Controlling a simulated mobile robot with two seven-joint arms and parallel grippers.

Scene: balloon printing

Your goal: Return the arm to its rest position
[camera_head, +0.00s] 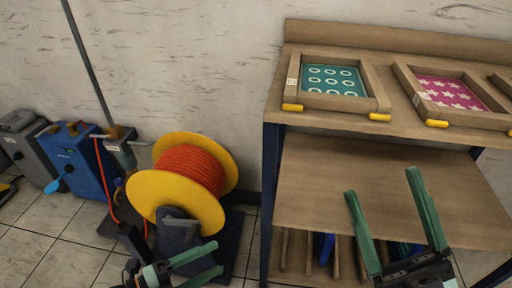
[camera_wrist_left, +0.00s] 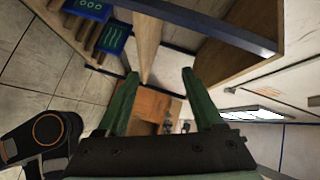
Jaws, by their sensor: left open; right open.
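My left gripper (camera_head: 217,257) is low in the head view, in front of the cable reel, with its two green fingers apart and nothing between them. In the left wrist view its fingers (camera_wrist_left: 160,73) are also spread and empty. My right gripper (camera_head: 381,183) is at the lower right of the head view, in front of the wooden workbench (camera_head: 350,43). Its green fingers point up, wide apart and empty. The view does not show whether it touches the bench's lower shelf (camera_head: 310,190).
Two framed screens, teal with rings (camera_head: 335,79) and magenta with stars (camera_head: 452,93), lie on the bench top. A yellow reel with orange cable (camera_head: 192,171) stands on the tiled floor, left of the bench. A blue machine (camera_head: 72,158) stands further left.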

